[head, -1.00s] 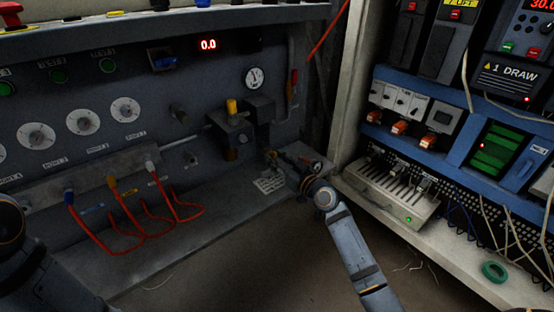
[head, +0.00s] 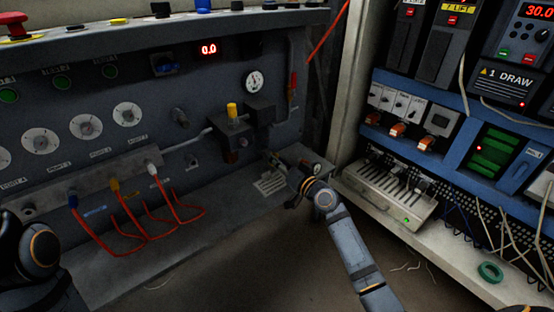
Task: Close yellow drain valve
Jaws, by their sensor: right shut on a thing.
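The yellow valve handle (head: 232,110) stands upright on a dark block on the grey machine's front, near its right end. My right gripper (head: 273,159) is below and to the right of it, low over the machine's ledge, apart from the yellow handle. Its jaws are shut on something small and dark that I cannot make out. My left arm shows at the lower left edge; its gripper is out of the picture.
A pressure gauge (head: 254,82) sits above the valve block. Red hoses (head: 130,235) loop from the manifold over the ledge (head: 215,222). An open electrical cabinet with a ribbed white unit (head: 388,197) stands at right. A green ring (head: 490,272) lies on its bottom shelf.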

